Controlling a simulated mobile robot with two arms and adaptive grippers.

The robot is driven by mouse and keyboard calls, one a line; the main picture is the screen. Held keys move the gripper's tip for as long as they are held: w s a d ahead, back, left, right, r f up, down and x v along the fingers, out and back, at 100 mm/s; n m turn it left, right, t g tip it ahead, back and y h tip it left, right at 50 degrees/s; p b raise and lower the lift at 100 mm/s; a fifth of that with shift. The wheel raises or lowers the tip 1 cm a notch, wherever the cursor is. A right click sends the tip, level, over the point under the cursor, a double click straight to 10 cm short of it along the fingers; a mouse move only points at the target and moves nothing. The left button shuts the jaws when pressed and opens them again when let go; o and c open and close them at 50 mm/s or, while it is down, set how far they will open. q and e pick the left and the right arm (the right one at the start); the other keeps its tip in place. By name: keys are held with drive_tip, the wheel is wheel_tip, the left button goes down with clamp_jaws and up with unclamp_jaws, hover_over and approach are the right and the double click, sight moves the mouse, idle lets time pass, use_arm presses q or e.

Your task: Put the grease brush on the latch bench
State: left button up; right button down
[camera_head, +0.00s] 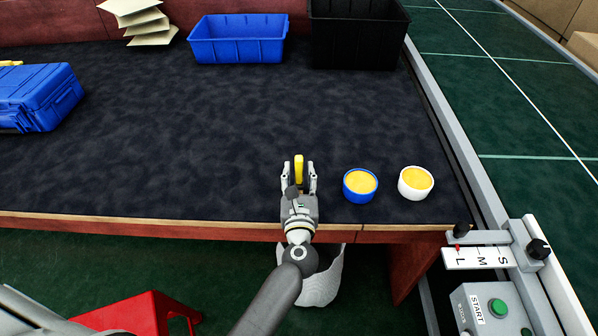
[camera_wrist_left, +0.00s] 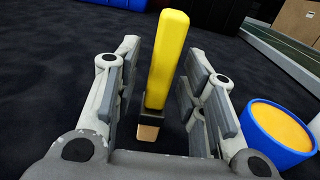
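The grease brush, with a yellow handle (camera_head: 299,168), dark ferrule and tan tip, is on or just above the dark-topped bench (camera_head: 200,140) near its front edge. No label shows whether this is the latch bench. My left gripper (camera_head: 298,178) is over the brush with its fingers on either side of the handle. In the left wrist view, the yellow handle (camera_wrist_left: 168,60) stands between the finger pads with gaps visible, so the gripper (camera_wrist_left: 165,95) looks open around it. My right gripper is not in view.
A blue-rimmed tub (camera_head: 360,186) and a white tub (camera_head: 416,183) stand right of the gripper. A blue bin (camera_head: 238,50) and a black bin (camera_head: 358,40) are at the back. A blue case (camera_head: 45,98) lies left. The green conveyor (camera_head: 510,100) runs along the right.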

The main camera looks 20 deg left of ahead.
use_arm(q)
drive_tip(key=b+v, duration=0.1)
drive_tip(key=v, duration=0.9)
drive_tip(key=shift+r, duration=0.1)
